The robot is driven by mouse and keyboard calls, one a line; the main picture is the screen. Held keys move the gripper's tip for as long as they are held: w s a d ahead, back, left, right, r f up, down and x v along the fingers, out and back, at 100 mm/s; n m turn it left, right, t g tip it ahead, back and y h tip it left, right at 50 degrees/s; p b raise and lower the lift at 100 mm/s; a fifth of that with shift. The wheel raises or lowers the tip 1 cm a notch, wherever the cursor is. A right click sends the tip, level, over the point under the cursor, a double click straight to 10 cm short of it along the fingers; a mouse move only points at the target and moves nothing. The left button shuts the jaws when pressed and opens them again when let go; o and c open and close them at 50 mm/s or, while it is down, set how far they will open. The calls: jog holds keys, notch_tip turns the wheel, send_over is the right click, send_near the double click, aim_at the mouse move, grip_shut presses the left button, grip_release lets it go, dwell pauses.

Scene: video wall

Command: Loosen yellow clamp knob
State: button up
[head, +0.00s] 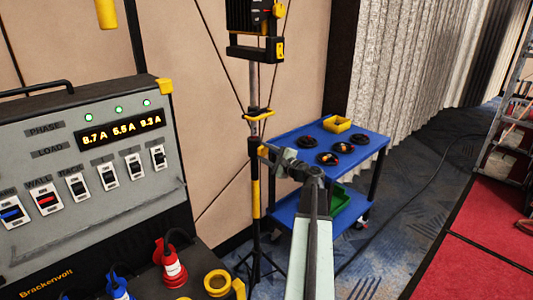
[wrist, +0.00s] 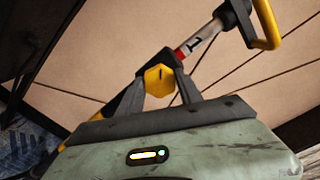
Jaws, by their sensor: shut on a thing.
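The yellow clamp knob (wrist: 160,79) is a hexagonal knob with a dark mark on its face, in the middle of the wrist view. My gripper (wrist: 158,74) has its two dark fingers on either side of it and is shut on it. In the head view my gripper (head: 266,154) reaches the stand pole (head: 255,185) at the height of its dark collar. The knob is mostly hidden there by the gripper. In the wrist view the pole (wrist: 203,38) runs diagonally, with a red band and a "1" on it, to a yellow handle (wrist: 268,28).
A floodlight (head: 255,45) tops the stand, whose tripod legs (head: 258,272) stand on carpet. A power panel (head: 95,205) fills the left; a red platform (head: 470,245) lies right.

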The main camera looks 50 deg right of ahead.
jog(key=n, duration=1)
jog(key=shift+f+n, duration=0.1)
jog(key=shift+n, duration=2)
jog(key=o, duration=1.4)
jog(key=shift+c, duration=0.2)
jog(key=s, duration=0.8)
jog(key=shift+a, duration=0.25)
